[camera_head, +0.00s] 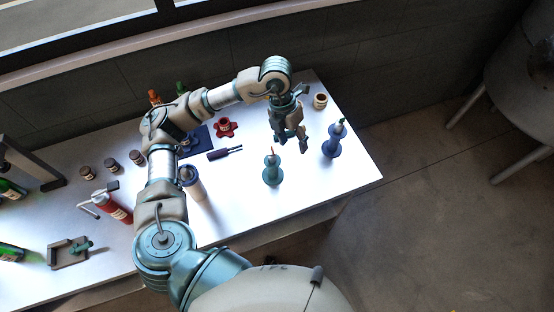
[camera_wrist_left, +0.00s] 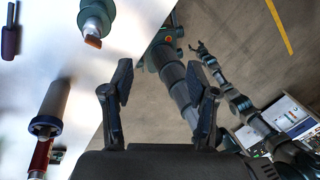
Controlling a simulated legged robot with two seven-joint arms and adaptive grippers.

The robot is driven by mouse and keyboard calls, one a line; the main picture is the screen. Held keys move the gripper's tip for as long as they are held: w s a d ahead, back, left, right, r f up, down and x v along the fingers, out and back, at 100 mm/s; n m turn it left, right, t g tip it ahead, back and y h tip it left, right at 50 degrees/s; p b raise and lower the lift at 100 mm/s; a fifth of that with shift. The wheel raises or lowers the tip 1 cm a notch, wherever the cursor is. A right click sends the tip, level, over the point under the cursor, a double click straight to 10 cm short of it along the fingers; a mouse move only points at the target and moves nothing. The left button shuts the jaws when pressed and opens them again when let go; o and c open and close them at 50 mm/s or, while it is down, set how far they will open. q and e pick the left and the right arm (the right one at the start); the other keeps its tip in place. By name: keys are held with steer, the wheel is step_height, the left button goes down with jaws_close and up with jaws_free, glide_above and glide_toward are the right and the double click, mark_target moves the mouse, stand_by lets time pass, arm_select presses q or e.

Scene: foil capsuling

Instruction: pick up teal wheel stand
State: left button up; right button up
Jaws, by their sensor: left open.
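The teal wheel stand (camera_head: 272,168) stands upright near the front of the white table, with a round base and an orange tip on its stem. I take the teal spool shape with an orange tip at the top of the left wrist view (camera_wrist_left: 97,18) to be the same stand. My left gripper (camera_head: 292,144) is open and empty, above the table behind and slightly right of the stand, apart from it. Its two fingers also show in the left wrist view (camera_wrist_left: 160,82). A dark arm with a small claw, seemingly my right gripper (camera_wrist_left: 200,48), shows there; its jaw state is unclear.
A blue stand (camera_head: 332,142) is right of the teal one. A small cup (camera_head: 320,101) stands behind. The table's front edge is close.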

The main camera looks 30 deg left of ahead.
mark_target(272, 155)
arm_select(q)
steer(key=w+a+r+n+y, duration=0.2)
steer(key=a+y, duration=0.1)
steer(key=a, duration=0.4)
steer(key=shift+t, duration=0.3)
steer(key=f, duration=1)
steer(key=shift+s+f, duration=0.2)
steer(key=shift+f, duration=0.2)
steer(key=shift+s+a+f+p, duration=0.1)
steer(key=shift+f+p, duration=0.05)
steer(key=shift+f, duration=1.45)
steer(key=shift+s+f+p, duration=0.1)
steer(key=shift+f+p, duration=0.05)
steer(key=shift+f, duration=1.4)
jaws_close()
arm_select(e)
steer(key=shift+w+r, duration=0.25)
steer(key=shift+w, duration=0.05)
